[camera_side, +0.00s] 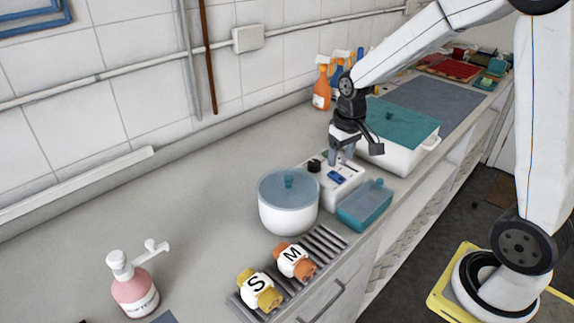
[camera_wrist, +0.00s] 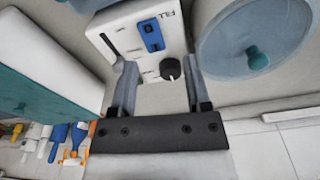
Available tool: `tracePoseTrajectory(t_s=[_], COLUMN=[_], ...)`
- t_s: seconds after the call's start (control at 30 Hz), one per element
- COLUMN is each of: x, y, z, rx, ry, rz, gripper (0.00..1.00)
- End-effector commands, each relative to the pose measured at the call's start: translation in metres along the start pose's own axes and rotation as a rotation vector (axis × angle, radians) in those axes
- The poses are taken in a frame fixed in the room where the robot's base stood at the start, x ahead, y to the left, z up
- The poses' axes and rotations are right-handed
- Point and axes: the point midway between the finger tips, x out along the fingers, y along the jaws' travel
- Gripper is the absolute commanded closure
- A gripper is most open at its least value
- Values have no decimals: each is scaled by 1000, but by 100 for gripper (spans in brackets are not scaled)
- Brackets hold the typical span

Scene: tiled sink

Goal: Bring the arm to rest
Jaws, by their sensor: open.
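My gripper (camera_side: 343,158) points down above a small white device with a black knob and a blue switch (camera_side: 337,178). In the wrist view my gripper (camera_wrist: 155,75) has its two fingers spread apart, with nothing held between them. The white device (camera_wrist: 120,35) lies beyond the fingertips, its black knob (camera_wrist: 170,68) showing between the fingers and its blue switch (camera_wrist: 151,35) farther off. I cannot tell whether the fingertips touch the device.
A white pot with a blue lid (camera_side: 288,195) stands left of the device. A teal box (camera_side: 364,205) sits at its front right. A white bin with a green lid (camera_side: 402,130) is behind. Labelled bottles (camera_side: 259,290) lie on a rack. Open counter (camera_side: 150,215) is at left.

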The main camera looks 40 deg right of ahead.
Motion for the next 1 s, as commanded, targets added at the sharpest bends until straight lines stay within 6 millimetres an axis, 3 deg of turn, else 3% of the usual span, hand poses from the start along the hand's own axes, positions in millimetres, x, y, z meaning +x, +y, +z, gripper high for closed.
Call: tracePoseTrajectory(t_s=[0.2, 0.5, 0.67, 1.0], x=[10, 20, 22, 22], y=[-35, -58, -61, -61], z=[52, 108, 117, 117], rx=[-88, -167, -179, -179], ry=[60, 121, 131, 132], rz=[-12, -29, -32, -32], gripper=[38, 38, 38, 38])
